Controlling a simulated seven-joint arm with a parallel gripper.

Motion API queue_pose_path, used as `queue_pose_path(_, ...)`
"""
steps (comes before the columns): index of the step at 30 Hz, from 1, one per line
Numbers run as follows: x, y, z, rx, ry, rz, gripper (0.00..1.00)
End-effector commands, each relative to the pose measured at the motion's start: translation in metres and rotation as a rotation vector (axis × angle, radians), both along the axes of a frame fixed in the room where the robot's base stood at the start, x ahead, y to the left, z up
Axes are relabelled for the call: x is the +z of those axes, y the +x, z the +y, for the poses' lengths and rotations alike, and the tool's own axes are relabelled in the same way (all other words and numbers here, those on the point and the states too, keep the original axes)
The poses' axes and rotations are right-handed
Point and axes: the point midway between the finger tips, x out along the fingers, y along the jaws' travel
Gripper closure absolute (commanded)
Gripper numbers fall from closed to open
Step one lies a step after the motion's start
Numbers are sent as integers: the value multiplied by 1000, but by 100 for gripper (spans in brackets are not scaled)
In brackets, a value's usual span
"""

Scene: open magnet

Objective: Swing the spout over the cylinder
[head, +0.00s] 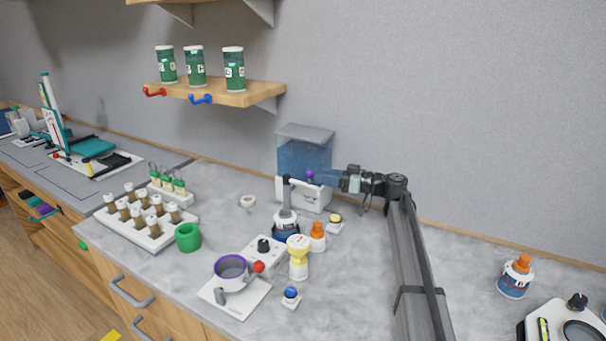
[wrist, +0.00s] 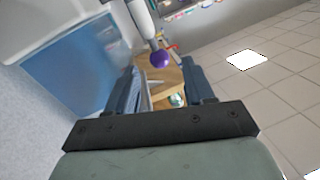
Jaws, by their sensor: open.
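A tank of blue liquid (head: 303,158) stands on a white base (head: 303,193) against the wall. A small purple ball (head: 309,174) shows in front of it. In the wrist view the purple ball (wrist: 160,60) sits at the end of a pale rod (wrist: 141,20), which may be the spout. A grey upright cylinder shape (head: 287,192) rises at the tank's left front; I cannot tell whether it is the task's cylinder. My gripper (head: 338,178) is open and empty at the tank's right. The ball lies ahead of my fingers (wrist: 160,90), apart from them.
A scale with a purple-rimmed bowl (head: 231,268), a green cup (head: 188,237) and a vial rack (head: 155,238) are farther left. A shelf (head: 225,93) hangs above.

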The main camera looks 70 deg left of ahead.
Motion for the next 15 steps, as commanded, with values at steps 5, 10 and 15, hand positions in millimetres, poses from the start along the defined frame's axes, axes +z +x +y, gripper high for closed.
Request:
queue_pose_path(5,0,-27,18,0,-1,-1,47)
queue_pose_path(10,0,-45,31,-2,-1,-1,47)
queue_pose_path(15,0,-57,38,-2,-1,-1,47)
